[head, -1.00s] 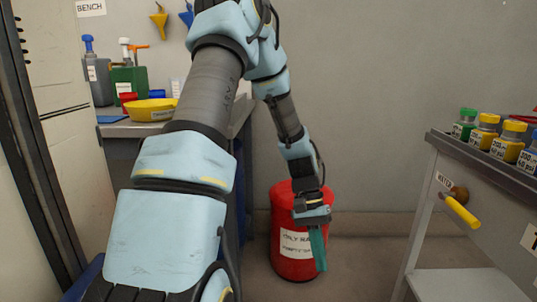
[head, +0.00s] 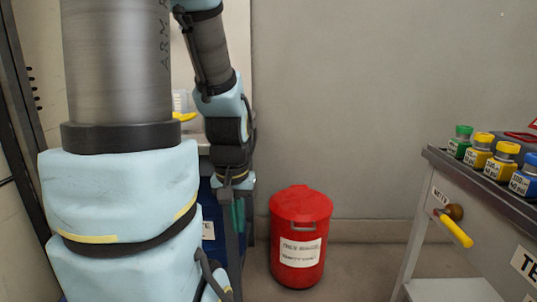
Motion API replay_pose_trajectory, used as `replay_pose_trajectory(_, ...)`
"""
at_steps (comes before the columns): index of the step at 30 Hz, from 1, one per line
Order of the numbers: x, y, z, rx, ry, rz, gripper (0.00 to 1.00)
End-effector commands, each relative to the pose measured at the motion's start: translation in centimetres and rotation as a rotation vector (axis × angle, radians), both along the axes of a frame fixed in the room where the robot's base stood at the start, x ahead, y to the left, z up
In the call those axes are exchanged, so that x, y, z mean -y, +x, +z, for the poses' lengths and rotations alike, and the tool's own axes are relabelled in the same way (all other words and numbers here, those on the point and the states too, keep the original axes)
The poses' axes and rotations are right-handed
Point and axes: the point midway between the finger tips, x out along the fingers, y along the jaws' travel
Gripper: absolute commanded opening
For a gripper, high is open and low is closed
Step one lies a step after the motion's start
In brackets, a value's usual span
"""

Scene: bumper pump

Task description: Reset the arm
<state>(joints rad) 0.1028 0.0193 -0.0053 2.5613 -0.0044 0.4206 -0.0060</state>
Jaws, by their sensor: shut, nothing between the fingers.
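My gripper (head: 238,217) hangs at the end of my arm in the head view, left of the red bin and apart from it. Its teal fingers point down and are shut with nothing between them. My light blue and grey arm fills the left part of the view and hides most of the bench behind it.
A red lidded bin (head: 298,240) with a white label stands on the floor by the wall. At right is a grey cart (head: 470,185) with several capped bottles (head: 481,150) on top and a yellow handle (head: 456,229) sticking out. Floor between bin and cart is clear.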

Motion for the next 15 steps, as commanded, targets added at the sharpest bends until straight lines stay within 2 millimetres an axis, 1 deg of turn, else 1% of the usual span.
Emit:
replay_pose_trajectory(1,0.0,0.0,2.3,0.000,0.000,0.000,0.00)
replay_pose_trajectory(5,0.0,0.0,6.1,-0.001,0.000,-0.001,0.00)
replay_pose_trajectory(9,0.0,0.0,10.5,-0.001,0.000,-0.001,0.00)
replay_pose_trajectory(15,0.0,0.0,16.5,-0.001,0.000,-0.001,0.00)
